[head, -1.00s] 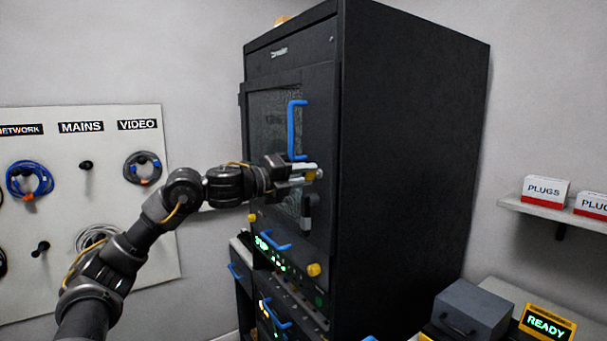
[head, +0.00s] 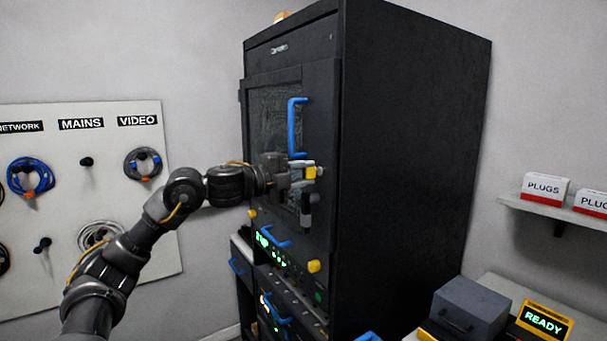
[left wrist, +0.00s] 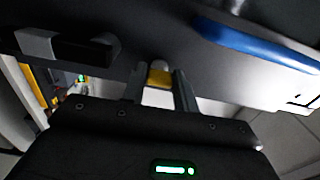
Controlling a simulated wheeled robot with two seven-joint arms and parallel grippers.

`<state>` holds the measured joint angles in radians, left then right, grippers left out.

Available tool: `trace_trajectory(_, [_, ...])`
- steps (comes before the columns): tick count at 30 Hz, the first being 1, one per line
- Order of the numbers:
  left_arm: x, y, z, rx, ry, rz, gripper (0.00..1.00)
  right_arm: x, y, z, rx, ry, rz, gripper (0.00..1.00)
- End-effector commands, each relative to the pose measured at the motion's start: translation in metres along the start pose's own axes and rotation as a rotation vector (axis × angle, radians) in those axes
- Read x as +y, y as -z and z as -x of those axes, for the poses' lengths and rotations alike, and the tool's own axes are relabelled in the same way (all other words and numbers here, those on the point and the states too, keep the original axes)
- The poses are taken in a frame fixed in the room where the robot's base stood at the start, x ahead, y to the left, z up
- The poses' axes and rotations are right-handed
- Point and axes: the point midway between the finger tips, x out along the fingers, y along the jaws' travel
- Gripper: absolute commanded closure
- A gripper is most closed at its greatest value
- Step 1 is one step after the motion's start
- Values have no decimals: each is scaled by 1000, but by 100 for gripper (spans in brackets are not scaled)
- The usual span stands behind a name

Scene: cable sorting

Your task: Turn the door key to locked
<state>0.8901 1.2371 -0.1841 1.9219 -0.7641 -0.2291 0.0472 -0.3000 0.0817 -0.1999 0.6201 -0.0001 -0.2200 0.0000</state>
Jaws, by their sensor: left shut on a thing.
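The door key (head: 312,172) has a yellow head and sits at the right edge of the black cabinet's door (head: 272,115). My left gripper (head: 304,173) is at the key, with its fingers on either side of the yellow head. In the left wrist view the yellow key head (left wrist: 160,77) lies between the two grey fingertips (left wrist: 160,88), and the gripper is shut on it. The key's shaft and lock are hidden, so I cannot tell its exact turn. My right gripper is not in view.
A blue door handle (head: 293,128) is just above the key and a black latch handle (head: 305,211) just below. A cable board (head: 105,190) hangs at the left. A grey box (head: 471,308) and a READY sign (head: 543,322) stand at the lower right.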

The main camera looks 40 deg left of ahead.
Motion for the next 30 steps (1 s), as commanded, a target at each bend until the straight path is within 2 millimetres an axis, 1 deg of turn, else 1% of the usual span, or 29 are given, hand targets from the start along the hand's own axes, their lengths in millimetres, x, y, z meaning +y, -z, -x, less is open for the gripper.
trace_trajectory(9, [0, 0, 0, -1, 1, 3, 94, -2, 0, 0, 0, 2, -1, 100])
trace_trajectory(10, [0, 0, 0, -1, 1, 3, 67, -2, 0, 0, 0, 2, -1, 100])
trace_trajectory(14, [0, 0, 0, 0, 1, 2, 50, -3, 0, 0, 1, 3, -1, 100])
trace_trajectory(24, [1, 0, 3, -1, 0, 0, 49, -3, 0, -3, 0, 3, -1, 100])
trace_trajectory(26, [3, -1, 8, -2, 0, -1, 49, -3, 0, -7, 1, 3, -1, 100])
trace_trajectory(29, [6, -1, 23, -3, -1, -4, 49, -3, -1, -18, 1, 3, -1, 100])
trace_trajectory(30, [6, -1, 31, -4, -2, -6, 49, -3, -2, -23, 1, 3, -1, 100])
